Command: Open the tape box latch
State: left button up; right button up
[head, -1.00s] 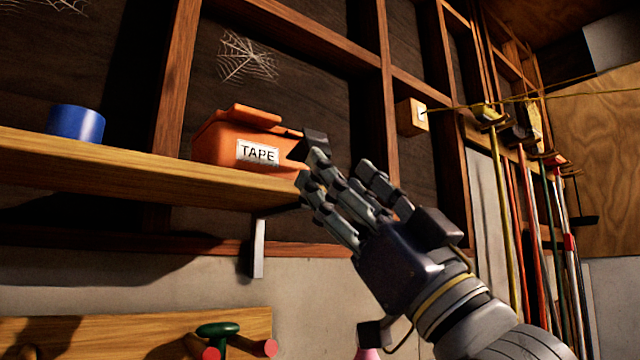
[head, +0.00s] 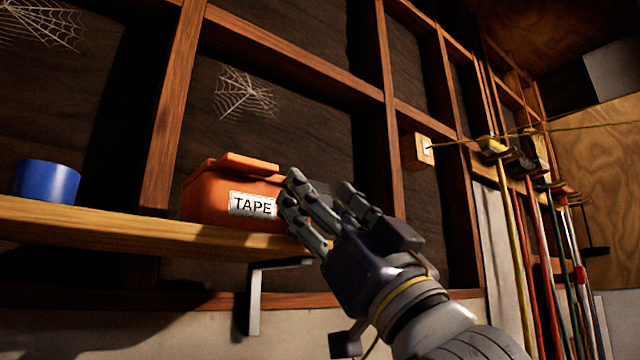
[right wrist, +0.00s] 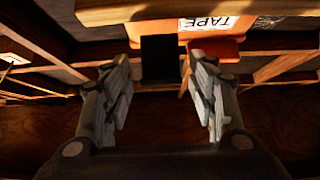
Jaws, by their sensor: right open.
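The orange tape box (head: 212,192) with a white TAPE label sits on the wooden shelf near its right end. Its right end is hidden behind my right gripper (head: 318,190) in the head view. The right gripper is open, with its fingers pointing up at that end of the box. In the right wrist view the box (right wrist: 215,48) appears at the top. A dark block, probably the latch (right wrist: 158,58), shows between the spread fingertips of the gripper (right wrist: 158,66). I cannot tell whether the fingers touch it. My left gripper is not in view.
The wooden shelf (head: 120,232) runs below the box, held by a metal bracket (head: 255,300). A blue roll (head: 46,181) stands on it at the left. Wall studs rise behind, and long-handled tools (head: 540,230) hang at the right.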

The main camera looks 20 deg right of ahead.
jog(key=shift+a+r, duration=0.1)
jog(key=shift+r, duration=0.15)
jog(key=shift+w, duration=0.1)
jog(key=shift+c, duration=1.4)
jog(key=c, duration=0.8)
jog(key=shift+r+g+p, duration=0.4)
jog(key=shift+p, duration=0.25)
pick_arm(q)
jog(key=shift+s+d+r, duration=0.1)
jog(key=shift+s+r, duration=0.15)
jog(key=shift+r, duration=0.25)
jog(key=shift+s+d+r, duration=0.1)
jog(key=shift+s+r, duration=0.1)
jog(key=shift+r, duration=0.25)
pick_arm(e)
jog(key=shift+g+h, duration=0.3)
jog(key=shift+g, duration=0.2)
